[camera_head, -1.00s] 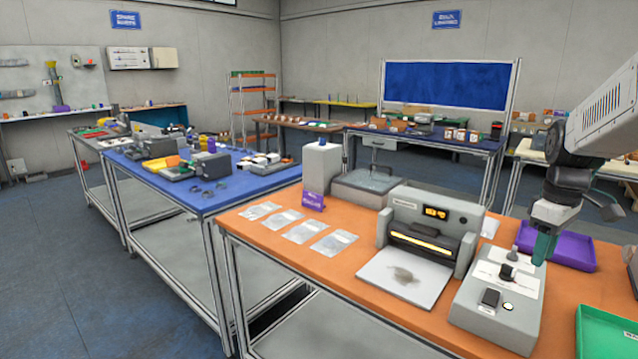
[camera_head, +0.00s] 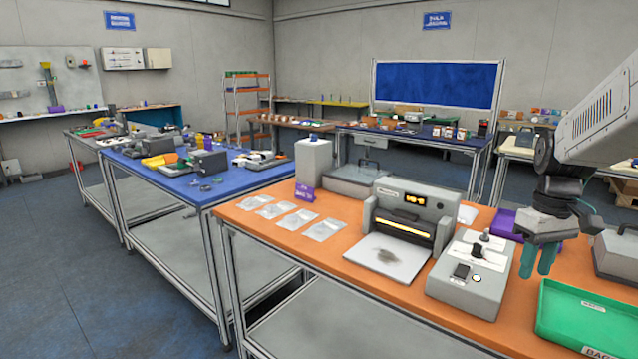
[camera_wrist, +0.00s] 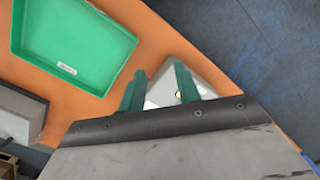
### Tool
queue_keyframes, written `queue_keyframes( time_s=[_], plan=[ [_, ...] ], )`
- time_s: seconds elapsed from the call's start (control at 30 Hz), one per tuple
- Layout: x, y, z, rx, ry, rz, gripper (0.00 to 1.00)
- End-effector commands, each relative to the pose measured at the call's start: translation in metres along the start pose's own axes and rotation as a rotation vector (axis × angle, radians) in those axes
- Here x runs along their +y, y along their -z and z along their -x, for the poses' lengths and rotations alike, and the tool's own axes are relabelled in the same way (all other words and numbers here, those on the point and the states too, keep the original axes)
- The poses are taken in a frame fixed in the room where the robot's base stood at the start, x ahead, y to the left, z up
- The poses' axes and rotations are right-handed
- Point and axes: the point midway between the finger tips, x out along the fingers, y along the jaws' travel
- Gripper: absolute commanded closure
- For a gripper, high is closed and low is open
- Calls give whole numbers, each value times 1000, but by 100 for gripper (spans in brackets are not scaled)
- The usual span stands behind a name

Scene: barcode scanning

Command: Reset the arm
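My gripper (camera_head: 538,261) hangs at the right of the head view, above the orange table (camera_head: 345,205). Its two green fingers point down and stand apart with nothing between them. The wrist view also shows the two fingers (camera_wrist: 158,90) spread apart and empty. Below and beside them is the grey control box (camera_head: 474,275) with a black knob and a dark screen, partly hidden by the fingers in the wrist view (camera_wrist: 205,85). My gripper touches nothing that I can see.
The grey machine (camera_head: 410,210) with a lit slot stands left of the control box. A green tray (camera_head: 590,312) lies at the right table edge and also fills the wrist view's upper left (camera_wrist: 75,45). A purple tray (camera_head: 503,223) sits behind my gripper. Several clear bags (camera_head: 325,229) lie at left.

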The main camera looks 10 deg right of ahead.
Motion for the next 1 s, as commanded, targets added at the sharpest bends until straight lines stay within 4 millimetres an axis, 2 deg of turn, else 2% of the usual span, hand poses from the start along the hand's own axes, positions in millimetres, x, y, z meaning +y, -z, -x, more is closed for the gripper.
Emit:
queue_keyframes(
  time_s=[0.27,0.37,0.5,0.6,0.7,0.8,1.0],
  plan=[
    [-74,-36,5,-5,-9,-154,67],
    [-108,-56,6,6,-18,-196,67],
    [-159,-93,4,40,-34,-222,67],
    [-186,-116,1,75,-41,-199,67],
    [-205,-134,-2,112,-45,-139,67],
    [-216,-142,0,151,-48,-80,67],
    [-227,-144,6,181,-47,-34,67]
  ],
)
